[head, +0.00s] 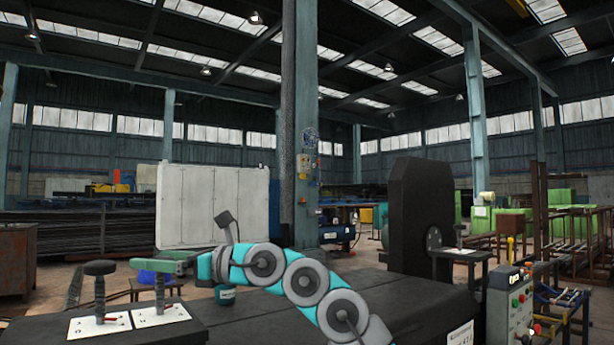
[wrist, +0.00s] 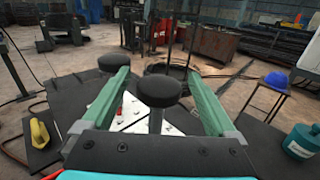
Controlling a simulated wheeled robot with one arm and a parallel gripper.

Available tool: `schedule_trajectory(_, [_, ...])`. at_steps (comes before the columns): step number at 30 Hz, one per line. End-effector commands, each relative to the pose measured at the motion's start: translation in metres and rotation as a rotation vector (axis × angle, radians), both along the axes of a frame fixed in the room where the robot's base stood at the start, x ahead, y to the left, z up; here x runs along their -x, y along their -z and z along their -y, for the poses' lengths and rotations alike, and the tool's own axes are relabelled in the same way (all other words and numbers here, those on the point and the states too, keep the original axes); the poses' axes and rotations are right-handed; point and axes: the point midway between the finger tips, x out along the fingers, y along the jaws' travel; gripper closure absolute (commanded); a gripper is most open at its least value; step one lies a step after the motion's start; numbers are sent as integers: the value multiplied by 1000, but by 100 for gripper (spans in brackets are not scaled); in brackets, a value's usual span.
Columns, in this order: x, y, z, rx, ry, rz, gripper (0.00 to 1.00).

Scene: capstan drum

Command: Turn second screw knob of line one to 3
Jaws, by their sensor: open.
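Two black screw knobs stand on white plates on a dark bench at the lower left of the head view. The left knob (head: 100,268) has a wide round cap and a red pointer at its base. The right knob (head: 160,288) shows its stem and red pointer; my gripper (head: 148,263) partly covers its top. In the wrist view my gripper (wrist: 157,75) is open. Its two green fingers lie on either side of the nearer knob (wrist: 158,91), with no visible grip on it. The other knob (wrist: 114,62) stands beyond, past the left finger. Plate markings are unreadable.
A teal canister (wrist: 302,141) stands at the right, and a blue helmet (wrist: 276,79) rests on a stool. A tall black upright (head: 413,215) and a separate knob plate (head: 465,253) stand to the right. A button box (head: 511,304) is at the front right.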

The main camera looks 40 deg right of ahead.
Motion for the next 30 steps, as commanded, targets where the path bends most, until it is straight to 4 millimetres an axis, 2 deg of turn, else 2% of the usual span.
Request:
schedule_trajectory(1, [0, -4, -1, -5, -30, -2, 7])
schedule_trajectory(15, [-3, 5, -3, 4, -279, -13, 7])
schedule_trajectory(30, [-8, 11, -3, 14, -444, -31, 7])
